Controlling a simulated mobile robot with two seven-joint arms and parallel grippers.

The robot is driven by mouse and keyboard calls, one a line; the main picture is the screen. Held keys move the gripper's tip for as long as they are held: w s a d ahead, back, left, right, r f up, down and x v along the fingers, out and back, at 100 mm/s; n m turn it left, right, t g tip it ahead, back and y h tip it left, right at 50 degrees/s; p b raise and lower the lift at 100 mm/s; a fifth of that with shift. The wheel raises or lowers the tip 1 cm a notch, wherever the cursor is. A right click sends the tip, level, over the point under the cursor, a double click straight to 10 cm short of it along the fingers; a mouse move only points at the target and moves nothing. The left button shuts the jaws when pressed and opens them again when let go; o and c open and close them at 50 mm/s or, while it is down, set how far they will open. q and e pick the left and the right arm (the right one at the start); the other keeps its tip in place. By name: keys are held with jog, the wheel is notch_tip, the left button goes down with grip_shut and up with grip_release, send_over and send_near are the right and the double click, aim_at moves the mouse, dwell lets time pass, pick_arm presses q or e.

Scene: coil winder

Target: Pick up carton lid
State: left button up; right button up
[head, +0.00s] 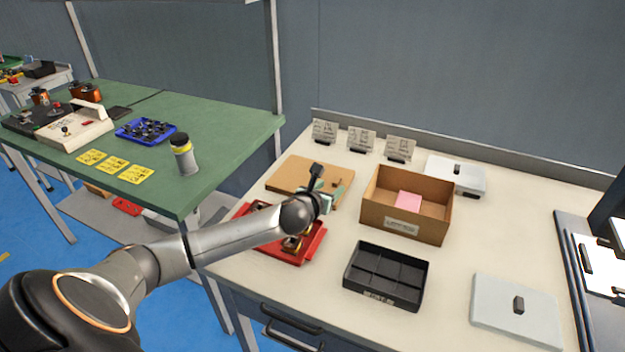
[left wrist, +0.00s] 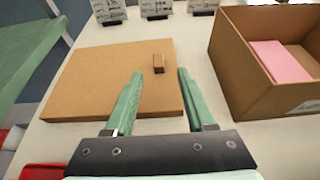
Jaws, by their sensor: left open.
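The carton lid (head: 289,176) is a flat brown cardboard panel lying on the cream table, left of the open carton. My left gripper (head: 328,190) is over the right part of the lid. In the left wrist view its green fingers (left wrist: 158,85) are apart, with the knob ahead between them and nothing held. The carton (head: 400,215) is open on top and has a pink item (head: 408,201) inside. My right gripper is not in view.
A red tray (head: 312,247) with parts sits in front of the lid, partly under my left arm. A black divided tray (head: 386,276), a grey lid with a dark knob (head: 515,312) and a white box (head: 456,174) are nearby. Small cards (head: 361,139) stand behind.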

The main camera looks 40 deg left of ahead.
aim_at(336, 180)
pick_arm(q)
jog(key=shift+r+b+x, duration=0.15)
jog(key=shift+b+x, duration=0.05)
jog(key=shift+x, duration=0.9)
jog(key=shift+r+b+x, duration=0.1)
jog(key=shift+b+x, duration=0.05)
jog(key=shift+x, duration=0.95)
jog(key=shift+a, duration=0.1)
jog(key=shift+c, duration=0.2)
grip_shut()
